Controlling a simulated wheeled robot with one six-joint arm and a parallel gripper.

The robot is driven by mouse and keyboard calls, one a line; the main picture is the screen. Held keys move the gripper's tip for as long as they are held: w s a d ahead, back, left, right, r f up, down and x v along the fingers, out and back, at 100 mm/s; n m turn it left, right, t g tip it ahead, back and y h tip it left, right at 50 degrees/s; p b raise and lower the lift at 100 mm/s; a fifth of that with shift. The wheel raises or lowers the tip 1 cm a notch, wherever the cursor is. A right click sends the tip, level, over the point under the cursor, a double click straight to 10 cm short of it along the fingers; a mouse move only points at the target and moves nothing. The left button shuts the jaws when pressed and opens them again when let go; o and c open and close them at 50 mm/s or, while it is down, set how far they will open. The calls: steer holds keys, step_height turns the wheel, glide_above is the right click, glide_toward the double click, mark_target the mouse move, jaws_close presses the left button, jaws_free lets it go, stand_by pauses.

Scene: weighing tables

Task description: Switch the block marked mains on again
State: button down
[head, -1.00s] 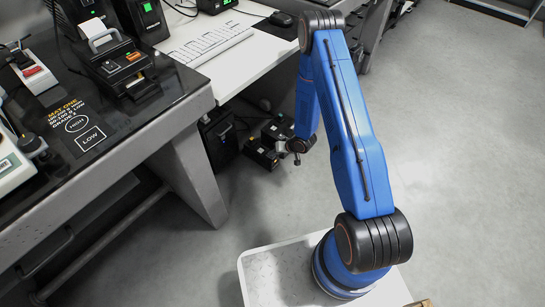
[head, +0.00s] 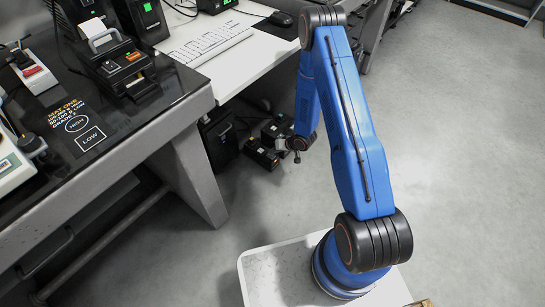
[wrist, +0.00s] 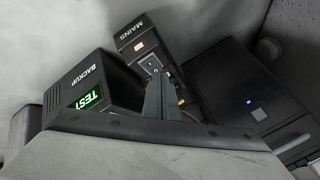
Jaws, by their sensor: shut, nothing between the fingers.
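The block marked MAINS (wrist: 136,34) is a black box in the wrist view, at the upper middle, with a small lit orange-white square and a dark switch (wrist: 152,65) on its face. Beside it on the left is the block marked BACKUP (wrist: 88,72), with a green display reading TEST. My gripper (wrist: 161,82) is shut and empty, its dark fingers close to the switch end of the MAINS block. I cannot tell whether they touch. In the head view my gripper (head: 296,154) is beside small black blocks (head: 262,154) on the floor.
A larger black box (wrist: 245,98) with a blue light stands right of the MAINS block in the wrist view. The desk (head: 228,78) and the dark table (head: 150,118) overhang on the left. The grey floor (head: 460,140) on the right is clear.

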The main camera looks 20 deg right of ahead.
steer(key=shift+w+a+r, duration=0.1)
steer(key=shift+w+r, duration=0.05)
steer(key=shift+r, duration=1.1)
steer(key=shift+w+a+r, duration=0.1)
steer(key=shift+r, duration=1.1)
step_height(320, 180, up, 18)
steer(key=h, duration=0.3)
glide_above(273, 156)
steer(key=w+d, duration=0.2)
steer(key=d, duration=0.3)
steer(key=s+d+r+h, duration=0.2)
steer(key=s+r, duration=0.2)
steer(key=r, duration=0.6)
steer(key=s+d+r+h, duration=0.1)
steer(key=s+d+r, duration=0.15)
steer(key=r, duration=0.65)
steer(key=s+r, duration=1.4)
steer(key=s, duration=0.3)
steer(key=s+a+r, duration=0.1)
steer(key=s+r, duration=0.1)
steer(key=s, duration=0.8)
steer(key=s+a+r+g, duration=0.1)
steer(key=s+a+r, duration=0.1)
steer(key=s, duration=0.9)
steer(key=shift+a+r+n+y, duration=0.15)
steer(key=shift+r+n+y, duration=0.2)
steer(key=shift+r, duration=0.25)
